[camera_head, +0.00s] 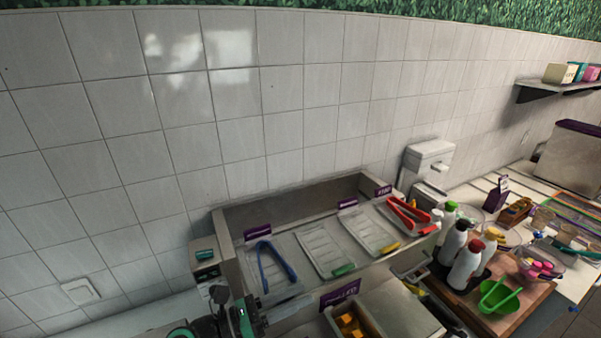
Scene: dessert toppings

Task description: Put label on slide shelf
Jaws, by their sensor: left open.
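Several purple labels with white lettering are in view. One label (257,232) is at the left of the long grey topping unit, another label (347,203) is at its middle, and a third label (384,190) is at its right end. A larger label (340,294) stands at the front, above a bin of orange pieces. I cannot tell which part is the slide shelf. My left gripper (262,318) is at the bottom edge, below the blue tongs, open, with nothing visible in it. My right gripper is out of view.
The topping unit (228,254) holds clear lids with blue tongs (275,264) and red tongs (408,213). White bottles (467,262) and a green bowl (499,297) crowd the right counter. A wall shelf (537,91) holds small boxes. The tiled wall closes the back.

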